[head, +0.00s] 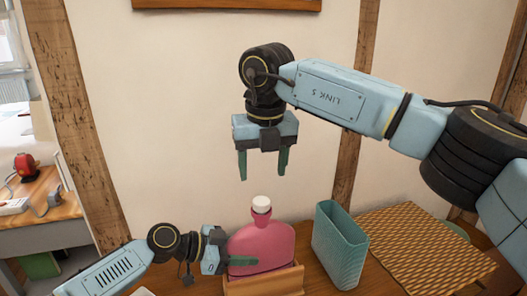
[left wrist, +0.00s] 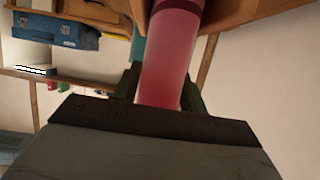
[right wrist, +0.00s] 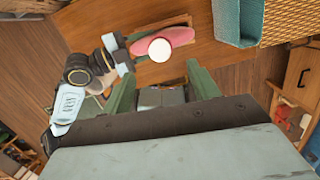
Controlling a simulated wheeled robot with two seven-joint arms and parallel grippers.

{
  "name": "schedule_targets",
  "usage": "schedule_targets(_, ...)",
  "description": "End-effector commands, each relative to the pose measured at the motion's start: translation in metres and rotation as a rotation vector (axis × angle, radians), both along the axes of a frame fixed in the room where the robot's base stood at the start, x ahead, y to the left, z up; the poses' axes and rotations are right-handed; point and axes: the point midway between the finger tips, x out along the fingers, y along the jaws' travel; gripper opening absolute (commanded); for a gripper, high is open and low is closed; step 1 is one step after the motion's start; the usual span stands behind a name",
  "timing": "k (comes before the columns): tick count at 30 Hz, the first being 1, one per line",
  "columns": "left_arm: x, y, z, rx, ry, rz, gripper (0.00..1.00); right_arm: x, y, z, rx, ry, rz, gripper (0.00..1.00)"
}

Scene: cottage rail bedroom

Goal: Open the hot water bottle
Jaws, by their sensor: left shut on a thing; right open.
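The pink hot water bottle (head: 262,246) stands upright in a low wooden holder (head: 265,284) on the table. Its white cap (head: 261,204) is on the neck at the top; the cap also shows in the right wrist view (right wrist: 160,49). My left gripper (head: 243,261) is shut on the bottle's body from the left; in the left wrist view the pink body (left wrist: 170,60) lies between its fingers. My right gripper (head: 263,164) is open and empty, pointing down above the cap, with a clear gap between its fingertips and the cap.
A teal ribbed bin (head: 340,245) stands just right of the bottle. A woven mat (head: 425,250) lies on the table further right. The wall with wooden posts (head: 355,100) is behind. A side desk (head: 45,210) with a red object (head: 27,165) is at far left.

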Motion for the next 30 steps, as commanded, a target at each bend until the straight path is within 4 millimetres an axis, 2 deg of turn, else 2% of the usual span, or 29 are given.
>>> schedule_targets(1, 0.0, 0.0, 0.0, 0.0, 0.0, 0.0, 0.0, 0.001, 0.0, -0.012, 0.0, 0.004, 0.0, 0.6)
schedule_targets(6, 0.0, 0.0, 0.0, 0.0, 0.0, 0.0, 0.0, 0.006, 0.001, -0.044, 0.0, 0.004, 0.001, 0.6)
schedule_targets(12, 0.0, 0.0, 0.0, 0.0, 0.0, 0.0, 0.0, 0.01, 0.003, -0.07, -0.001, 0.002, 0.001, 0.6)
schedule_targets(18, 0.0, 0.0, 0.0, 0.0, 0.0, 0.0, 0.0, 0.012, 0.003, -0.081, 0.0, 0.0, 0.002, 0.6)
schedule_targets(26, 0.0, 0.0, 0.0, 0.0, 0.0, 0.0, 0.0, 0.012, 0.003, -0.081, 0.0, 0.0, 0.002, 0.6)
schedule_targets(30, 0.0, 0.0, 0.0, 0.0, 0.0, 0.0, 0.0, 0.012, 0.003, -0.081, 0.0, 0.0, 0.002, 0.42)
